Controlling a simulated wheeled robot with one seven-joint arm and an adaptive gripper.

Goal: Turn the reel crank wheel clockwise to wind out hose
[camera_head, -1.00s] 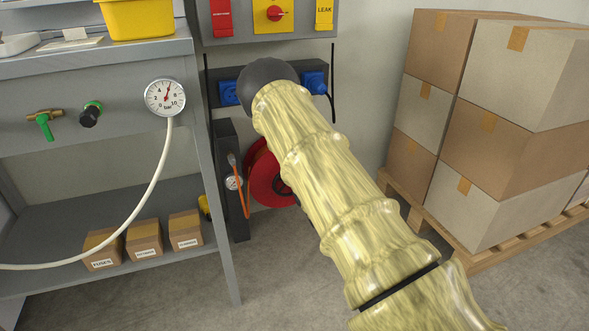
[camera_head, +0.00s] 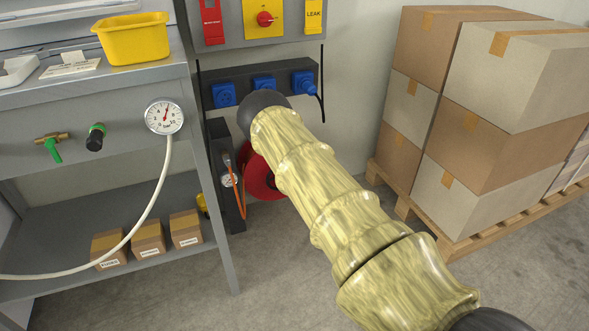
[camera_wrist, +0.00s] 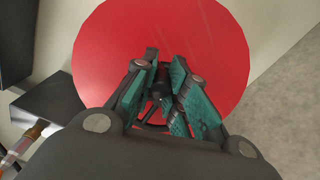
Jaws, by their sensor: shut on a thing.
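The red hose reel (camera_head: 260,177) stands low by the wall in the head view, partly hidden behind my arm. In the wrist view its round red face (camera_wrist: 110,45) fills the middle. My gripper (camera_wrist: 160,76) is in front of that face, its teal-padded fingers on either side of a dark part of the crank wheel (camera_wrist: 159,82) near the reel's centre. The fingers are closed on this part. Most of the crank wheel is hidden by the fingers and gripper body. In the head view my arm hides the gripper.
A grey bench with a pressure gauge (camera_head: 164,116) and white hose stands at left. A dark post with an orange hose (camera_head: 237,188) is just left of the reel. Stacked cartons (camera_head: 485,140) on a pallet (camera_head: 455,245) stand at right. Floor between is clear.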

